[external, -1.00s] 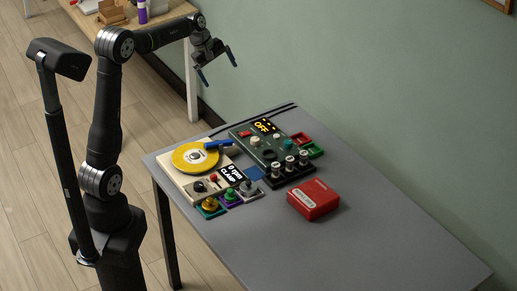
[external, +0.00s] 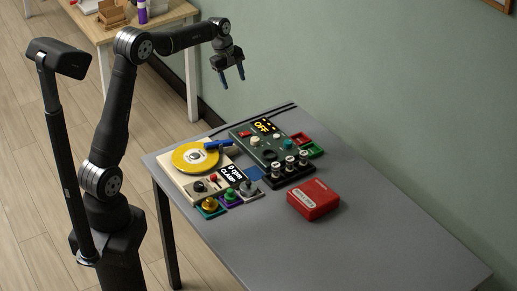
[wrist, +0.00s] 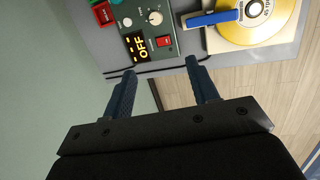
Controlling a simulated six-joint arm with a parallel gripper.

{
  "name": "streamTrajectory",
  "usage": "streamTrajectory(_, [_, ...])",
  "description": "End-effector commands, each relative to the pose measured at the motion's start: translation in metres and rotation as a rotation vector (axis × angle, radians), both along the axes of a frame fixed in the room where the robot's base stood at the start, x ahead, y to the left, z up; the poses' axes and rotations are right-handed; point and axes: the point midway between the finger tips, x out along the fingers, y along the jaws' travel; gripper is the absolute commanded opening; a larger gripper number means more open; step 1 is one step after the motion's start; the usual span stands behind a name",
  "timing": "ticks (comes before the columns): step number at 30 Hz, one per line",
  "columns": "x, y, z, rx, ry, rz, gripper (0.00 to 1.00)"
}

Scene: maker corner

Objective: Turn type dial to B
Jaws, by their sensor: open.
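A dark green control panel (external: 257,146) lies on the grey table, with a lit display (external: 264,126) reading OFF. It carries a white knob (external: 276,136), a black knob (external: 269,155) and a teal knob (external: 288,143). Labels are too small to read, so I cannot tell which is the type dial or where it points. The wrist view shows part of the panel (wrist: 176,43) at the top, with a white knob (wrist: 155,18) and the display (wrist: 138,46). My gripper (external: 232,80) is open and empty, fingers down, above and beyond the panel's far side; it also shows in the wrist view (wrist: 160,68).
Left of the panel is a cream unit with a yellow disc (external: 188,165) and a blue bar (external: 213,145). Black posts (external: 290,163), a red tray (external: 299,138) and a green tray (external: 315,151) adjoin the panel. A red box (external: 314,200) stands nearer; the table's right is clear.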

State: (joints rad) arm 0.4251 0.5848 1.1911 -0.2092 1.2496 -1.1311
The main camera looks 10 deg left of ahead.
Motion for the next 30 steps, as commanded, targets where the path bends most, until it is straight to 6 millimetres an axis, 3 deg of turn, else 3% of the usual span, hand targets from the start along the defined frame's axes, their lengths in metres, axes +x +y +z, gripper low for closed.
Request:
streamTrajectory(3, [0.007,-0.034,-0.034,0.093,0.026,0.0,0.54])
streamTrajectory(10, [0.011,-0.072,-0.071,0.212,0.032,0.018,0.54])
streamTrajectory(19, [0.011,-0.077,-0.098,0.233,0.034,0.024,0.54])
streamTrajectory(30, [0.011,-0.076,-0.179,0.233,0.035,0.024,0.54])
